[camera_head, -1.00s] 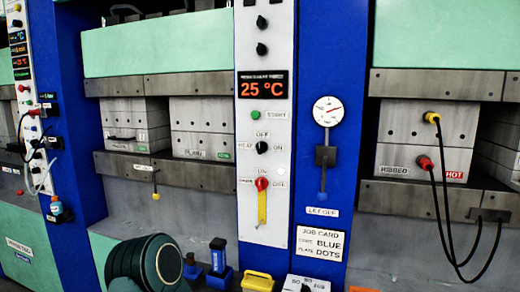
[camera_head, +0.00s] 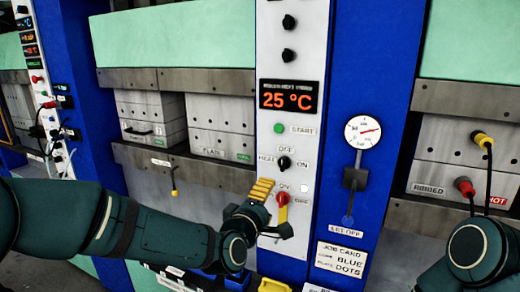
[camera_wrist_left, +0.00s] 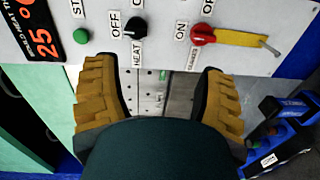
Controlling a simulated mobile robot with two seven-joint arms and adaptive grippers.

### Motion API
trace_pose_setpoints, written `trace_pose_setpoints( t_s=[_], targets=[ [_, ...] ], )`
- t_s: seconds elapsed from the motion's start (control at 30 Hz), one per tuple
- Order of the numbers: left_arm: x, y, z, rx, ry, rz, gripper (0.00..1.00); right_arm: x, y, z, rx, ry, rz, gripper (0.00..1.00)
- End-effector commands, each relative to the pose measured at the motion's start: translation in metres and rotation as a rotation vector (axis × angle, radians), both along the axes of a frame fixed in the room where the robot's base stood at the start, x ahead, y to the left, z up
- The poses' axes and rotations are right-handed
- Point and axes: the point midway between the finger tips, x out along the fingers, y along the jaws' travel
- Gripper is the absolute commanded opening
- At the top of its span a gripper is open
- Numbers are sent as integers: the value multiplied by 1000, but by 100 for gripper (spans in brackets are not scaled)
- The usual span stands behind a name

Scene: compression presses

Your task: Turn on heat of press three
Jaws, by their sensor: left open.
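The black heat knob (camera_head: 284,163) sits on the white control panel between the labels HEAT and ON, with OFF above it. It also shows in the left wrist view (camera_wrist_left: 135,27); I cannot tell its exact pointer direction. The panel's display (camera_head: 288,97) reads 25 °C. My left gripper (camera_head: 272,208) is in front of the panel, below the heat knob and beside the red knob (camera_head: 282,199). In the left wrist view its two yellow ribbed fingers (camera_wrist_left: 160,95) stand wide apart with nothing between them. My right gripper is out of view; only part of that arm shows at lower right.
A green START button (camera_head: 279,128) is above the heat knob. A pressure gauge (camera_head: 362,132) and a LET OFF lever (camera_head: 354,178) are to the right. A yellow object (camera_head: 273,285) lies below the panel. Press plates with cables are at far right.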

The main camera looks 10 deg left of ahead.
Motion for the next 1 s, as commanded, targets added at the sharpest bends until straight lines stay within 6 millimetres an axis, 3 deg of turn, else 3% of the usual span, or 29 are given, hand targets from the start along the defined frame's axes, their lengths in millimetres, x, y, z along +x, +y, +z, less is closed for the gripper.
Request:
trace_pose_setpoints(
  t_s=[0.03, 0.17, 0.37, 0.8, 1.0],
  targets=[
    [-1, -2, 19, -29, -22, 3, 71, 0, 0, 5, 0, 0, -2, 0],
    [1, -4, 33, -69, -42, 6, 71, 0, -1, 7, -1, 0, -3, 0],
    [23, -11, 32, -70, -40, 6, 71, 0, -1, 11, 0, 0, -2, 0],
    [103, -36, 32, -67, -40, 6, 71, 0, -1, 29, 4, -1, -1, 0],
    [124, -43, 32, -67, -40, 6, 71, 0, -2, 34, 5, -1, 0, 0]
  ],
)
